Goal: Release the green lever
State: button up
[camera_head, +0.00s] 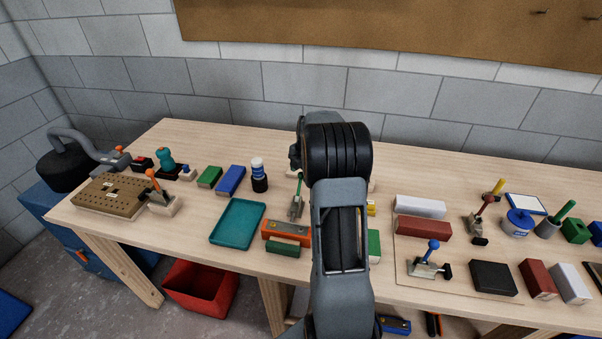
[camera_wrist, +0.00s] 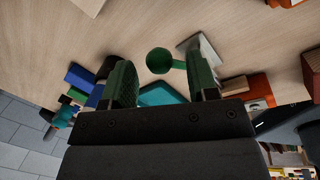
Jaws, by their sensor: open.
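The green lever (camera_head: 300,184) stands on a metal base (camera_head: 296,207) on the workbench, just left of my arm in the head view. In the wrist view, its round green knob (camera_wrist: 159,60) shows between the two fingers of my gripper (camera_wrist: 162,73). The stem runs right from the knob towards the pale base (camera_wrist: 207,48), partly behind the right finger. The fingers are apart, with visible space on both sides of the knob. I cannot tell how far the knob is in depth from the fingertips. In the head view my wrist hides most of the gripper.
A teal tray (camera_head: 237,224), an orange block (camera_head: 287,234) and a blue block (camera_head: 231,180) lie near the lever. Other levers, one orange (camera_head: 153,180) and one blue (camera_head: 430,250), stand farther off.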

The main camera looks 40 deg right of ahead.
jog(key=shift+w+f, duration=0.1)
jog(key=shift+f, duration=0.4)
jog(key=shift+c, duration=0.2)
